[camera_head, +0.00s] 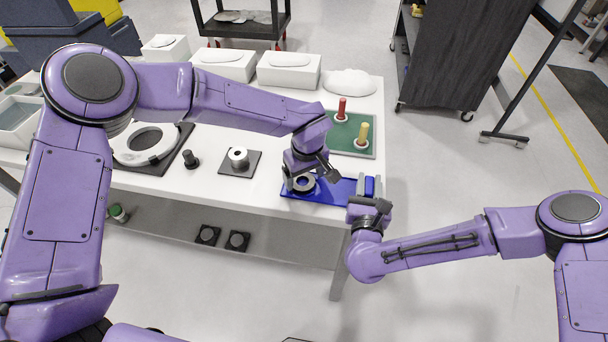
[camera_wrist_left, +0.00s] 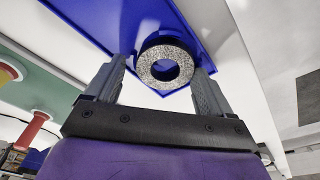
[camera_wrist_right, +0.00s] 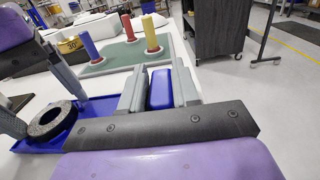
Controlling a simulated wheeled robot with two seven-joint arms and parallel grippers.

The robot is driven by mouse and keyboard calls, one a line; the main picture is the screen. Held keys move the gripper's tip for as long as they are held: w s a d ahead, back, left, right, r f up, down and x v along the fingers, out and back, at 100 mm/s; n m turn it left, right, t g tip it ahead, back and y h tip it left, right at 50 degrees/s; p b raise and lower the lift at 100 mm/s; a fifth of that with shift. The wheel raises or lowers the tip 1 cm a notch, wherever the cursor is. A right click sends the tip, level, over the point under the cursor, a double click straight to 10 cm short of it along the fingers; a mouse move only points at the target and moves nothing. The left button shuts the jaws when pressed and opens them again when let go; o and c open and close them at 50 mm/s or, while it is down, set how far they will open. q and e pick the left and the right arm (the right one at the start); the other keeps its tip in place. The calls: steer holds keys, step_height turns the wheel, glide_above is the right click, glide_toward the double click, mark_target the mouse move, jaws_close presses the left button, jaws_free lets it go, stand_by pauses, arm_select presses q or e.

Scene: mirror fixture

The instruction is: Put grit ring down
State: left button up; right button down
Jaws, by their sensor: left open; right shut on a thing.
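The grit ring (camera_head: 303,184), a dark ring with a speckled grey face, lies on the blue tray (camera_head: 330,190) at the table's front edge. In the left wrist view the ring (camera_wrist_left: 148,65) sits between my left fingers, with its face towards the camera. My left gripper (camera_head: 305,177) is open around it, low over the tray. The ring (camera_wrist_right: 50,121) also shows in the right wrist view, flat on the tray. My right gripper (camera_wrist_right: 160,82) is shut on a blue block (camera_wrist_right: 161,95) at the tray's right end. I cannot tell whether the block is part of the tray.
A green mat (camera_head: 368,145) with red and yellow posts stands behind the tray. White boxes (camera_head: 288,70) line the back.

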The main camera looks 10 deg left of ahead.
arm_select(q)
steer(key=shift+s+a+f, duration=0.25)
steer(key=shift+s+f, duration=0.35)
steer(key=shift+f, duration=0.3)
arm_select(e)
steer(key=shift+w, duration=0.15)
steer(key=shift+w+f, duration=0.15)
arm_select(q)
step_height(320, 180, up, 13)
steer(key=shift+d+r, duration=0.2)
steer(key=shift+d, duration=0.2)
arm_select(e)
steer(key=c, duration=0.8)
jaws_free()
arm_select(q)
steer(key=shift+s, duration=0.1)
arm_select(e)
steer(key=shift+s, duration=5.95)
